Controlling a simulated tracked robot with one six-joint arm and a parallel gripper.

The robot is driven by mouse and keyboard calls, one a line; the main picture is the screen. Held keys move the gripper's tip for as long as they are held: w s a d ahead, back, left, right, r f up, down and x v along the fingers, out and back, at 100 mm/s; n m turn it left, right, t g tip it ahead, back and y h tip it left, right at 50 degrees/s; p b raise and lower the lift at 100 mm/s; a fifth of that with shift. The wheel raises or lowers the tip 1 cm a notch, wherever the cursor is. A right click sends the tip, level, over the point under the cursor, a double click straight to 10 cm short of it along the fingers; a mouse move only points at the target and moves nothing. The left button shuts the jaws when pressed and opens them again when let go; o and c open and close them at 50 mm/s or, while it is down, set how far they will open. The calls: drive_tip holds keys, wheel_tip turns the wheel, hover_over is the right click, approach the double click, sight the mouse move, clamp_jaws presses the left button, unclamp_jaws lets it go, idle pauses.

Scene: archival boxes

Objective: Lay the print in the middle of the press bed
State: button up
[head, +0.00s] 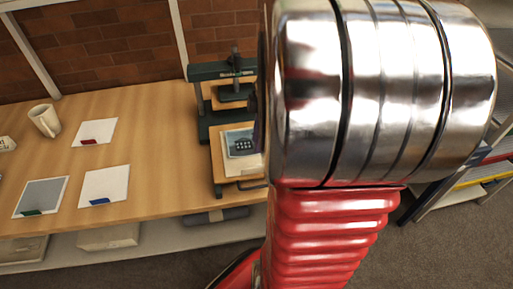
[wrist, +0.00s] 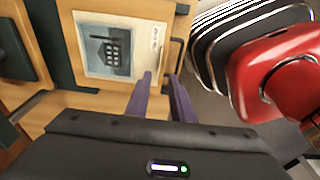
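The print (head: 242,142), a pale-bordered sheet with a dark blue picture, lies flat on the wooden press bed (head: 218,168). The green press (head: 208,118) stands behind the bed. My arm hides the gripper in the head view.
White sheets with a red tab (head: 100,130) and a blue tab (head: 110,185), and a grey sheet with a green tab (head: 42,195), lie on the table. A mug (head: 45,120) stands at the back left. A metal handle (head: 252,185) sticks out at the bed's front.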

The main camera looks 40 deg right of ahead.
drive_tip(key=shift+r, duration=0.4)
idle(0.4)
drive_tip(key=s+a+r+m+t, duration=0.1)
drive_tip(key=a+r+m, duration=0.1)
drive_tip(key=a, duration=0.6)
drive_tip(key=s+a+r+m+t+h, duration=0.1)
drive_tip(key=a+r+m+t, duration=0.1)
drive_tip(key=a+m, duration=0.3)
drive_tip(key=s+a+r+m+t, duration=0.1)
drive_tip(key=a+r+m, duration=0.2)
drive_tip(key=a, duration=0.8)
drive_tip(key=shift+a+r+m+t, duration=0.2)
drive_tip(key=shift+a+m+t, duration=0.1)
drive_tip(key=shift+m, duration=0.3)
